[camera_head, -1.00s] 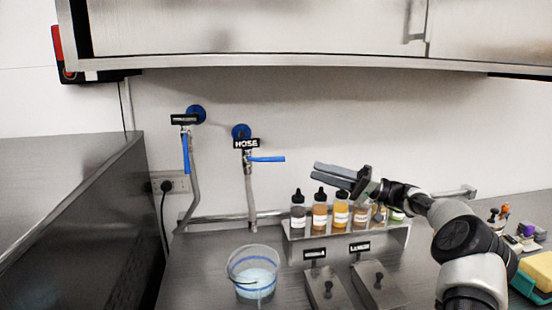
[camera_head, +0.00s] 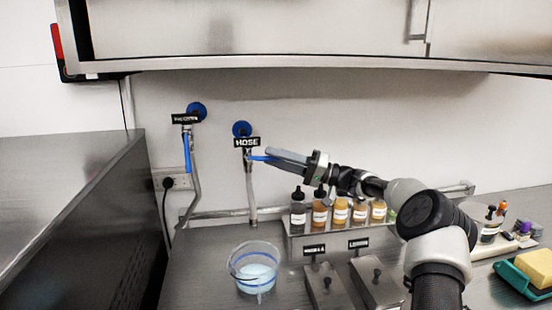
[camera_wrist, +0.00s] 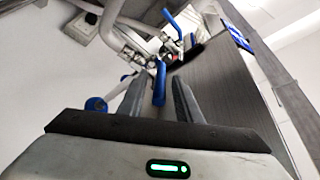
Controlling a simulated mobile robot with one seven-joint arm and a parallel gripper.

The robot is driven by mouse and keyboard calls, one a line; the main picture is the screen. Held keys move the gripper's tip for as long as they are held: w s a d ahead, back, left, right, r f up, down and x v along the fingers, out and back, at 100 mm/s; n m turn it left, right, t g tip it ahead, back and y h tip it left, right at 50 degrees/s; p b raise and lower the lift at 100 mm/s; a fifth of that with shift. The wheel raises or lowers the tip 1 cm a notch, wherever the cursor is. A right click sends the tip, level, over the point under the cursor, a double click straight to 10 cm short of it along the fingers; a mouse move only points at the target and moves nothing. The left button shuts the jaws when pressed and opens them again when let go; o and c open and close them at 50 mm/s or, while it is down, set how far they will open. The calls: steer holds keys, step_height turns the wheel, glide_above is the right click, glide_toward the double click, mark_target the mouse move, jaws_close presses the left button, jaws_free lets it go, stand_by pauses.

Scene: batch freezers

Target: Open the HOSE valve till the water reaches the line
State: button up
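The HOSE valve, with its black label (camera_head: 247,143), is on the back wall, and its blue lever (camera_head: 257,158) points sideways to the right. A grey hose (camera_head: 251,195) hangs below it. My gripper (camera_head: 272,156) is at the lever's free end. In the wrist view, the blue lever (camera_wrist: 160,84) lies between the two fingers of my gripper (camera_wrist: 156,95), with gaps on both sides, so it looks open. A clear bucket (camera_head: 236,272) on the counter holds some pale blue water (camera_head: 258,274). A blue line runs around the bucket; the exact water level against it is hard to tell.
A second valve (camera_head: 186,119) with a downward blue lever (camera_head: 187,152) is to the left. A steel rack (camera_head: 300,243) with several bottles stands below my arm. Two lidded bins (camera_head: 325,285) (camera_head: 377,280) are in front of it. A steel cabinet (camera_head: 260,28) hangs above.

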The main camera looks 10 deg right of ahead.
jaws_close()
steer(key=shift+f, duration=0.1)
